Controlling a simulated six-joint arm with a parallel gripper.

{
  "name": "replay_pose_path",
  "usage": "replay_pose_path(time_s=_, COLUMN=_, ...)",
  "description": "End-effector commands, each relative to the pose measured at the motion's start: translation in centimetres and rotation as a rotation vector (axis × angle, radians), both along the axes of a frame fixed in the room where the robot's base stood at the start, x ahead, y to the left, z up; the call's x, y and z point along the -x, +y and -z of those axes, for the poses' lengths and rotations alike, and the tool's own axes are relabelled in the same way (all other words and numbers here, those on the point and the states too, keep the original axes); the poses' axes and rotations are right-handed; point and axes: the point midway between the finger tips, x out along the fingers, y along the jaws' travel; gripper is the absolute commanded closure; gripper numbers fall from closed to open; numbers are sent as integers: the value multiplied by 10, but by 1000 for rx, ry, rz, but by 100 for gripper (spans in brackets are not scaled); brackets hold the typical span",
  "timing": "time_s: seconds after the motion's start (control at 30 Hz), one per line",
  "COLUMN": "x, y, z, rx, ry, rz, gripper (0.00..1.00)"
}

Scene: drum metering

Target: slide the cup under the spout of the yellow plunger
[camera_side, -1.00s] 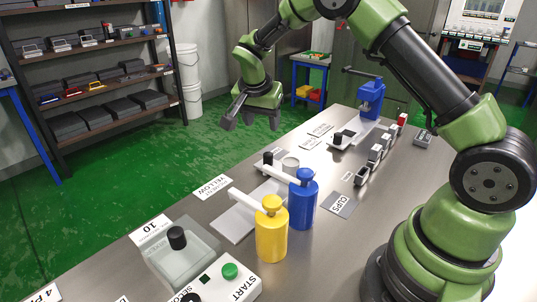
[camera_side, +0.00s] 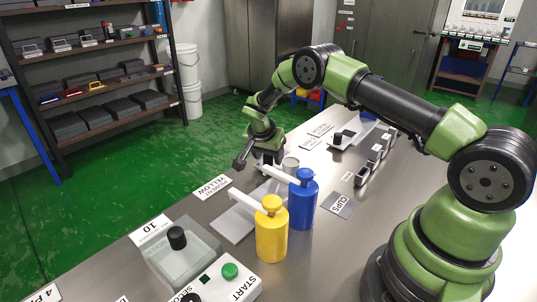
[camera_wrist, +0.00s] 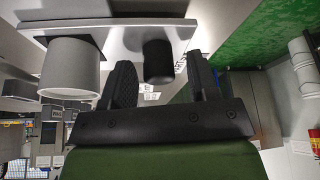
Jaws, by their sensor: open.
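The yellow plunger (camera_side: 271,232) stands upright near the front of the bench, its white spout pointing up and left over a pale flat track (camera_side: 233,224). The pale grey cup (camera_side: 290,163) stands farther back, beyond the blue plunger's spout. In the wrist view the cup (camera_wrist: 70,68) and a black knob (camera_wrist: 158,62) sit side by side on one light plate (camera_wrist: 120,28). My gripper (camera_side: 262,163) is open around the knob's place; in the wrist view its fingers (camera_wrist: 160,72) stand either side of the knob, with gaps. The side view hides the knob behind my gripper.
The blue plunger (camera_side: 303,203) stands just behind the yellow one. A scale with a black knob (camera_side: 177,238) and a button box (camera_side: 229,272) are at the front. Small grey boxes (camera_side: 375,155) line the right side.

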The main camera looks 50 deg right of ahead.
Motion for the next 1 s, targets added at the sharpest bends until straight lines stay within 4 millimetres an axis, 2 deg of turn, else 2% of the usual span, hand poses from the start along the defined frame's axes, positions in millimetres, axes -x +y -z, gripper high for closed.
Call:
replay_pose_path(time_s=0.23, x=0, y=0, z=1, rx=0, ry=0, rz=0, gripper=48)
replay_pose_path(time_s=0.47, x=0, y=0, z=0, rx=-1, ry=1, rz=0, gripper=100)
replay_pose_path(time_s=0.77, x=0, y=8, z=0, rx=-1, ry=2, rz=-1, gripper=100)
replay_pose_path(time_s=0.87, x=0, y=21, z=0, rx=0, ry=3, rz=-3, gripper=100)
replay_pose_path(time_s=1.0, x=0, y=48, z=1, rx=0, ry=3, rz=-5, gripper=100)
